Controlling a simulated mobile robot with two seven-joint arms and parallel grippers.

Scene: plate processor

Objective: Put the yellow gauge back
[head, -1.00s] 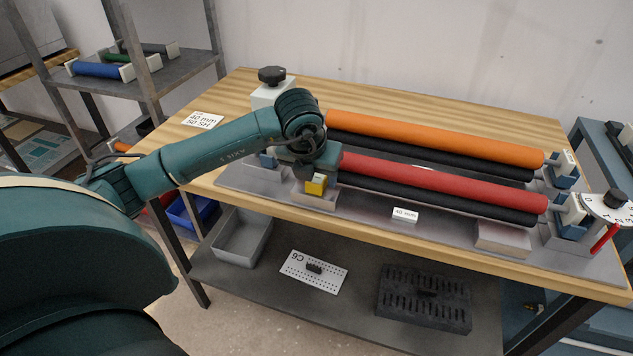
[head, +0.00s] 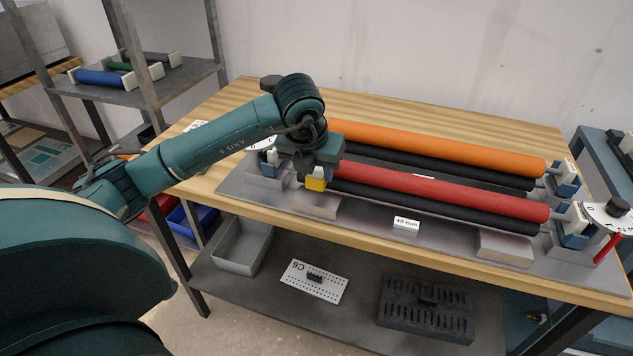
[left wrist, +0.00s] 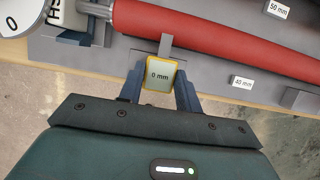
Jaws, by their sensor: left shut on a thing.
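The yellow gauge (head: 316,184) is a small yellow block at the left end of the red roller. In the left wrist view it (left wrist: 159,74) shows a pale face marked "0 mm" and a grey tongue at its far end. My left gripper (head: 318,172) is shut on the gauge, with one finger on each side of it. It holds the gauge above the left metal block (head: 318,205) at the front of the plate. The tongue's end lies at the edge of the red roller (left wrist: 200,38); I cannot tell if they touch. My right gripper is in no view.
An orange roller (head: 430,144) lies behind the red one, with black rollers alongside. A dial with a red pointer (head: 606,249) stands at the right end. A "40 mm" label (head: 406,223) and a right metal block (head: 505,248) sit on the front plate. A grey bin (head: 243,248) stands below.

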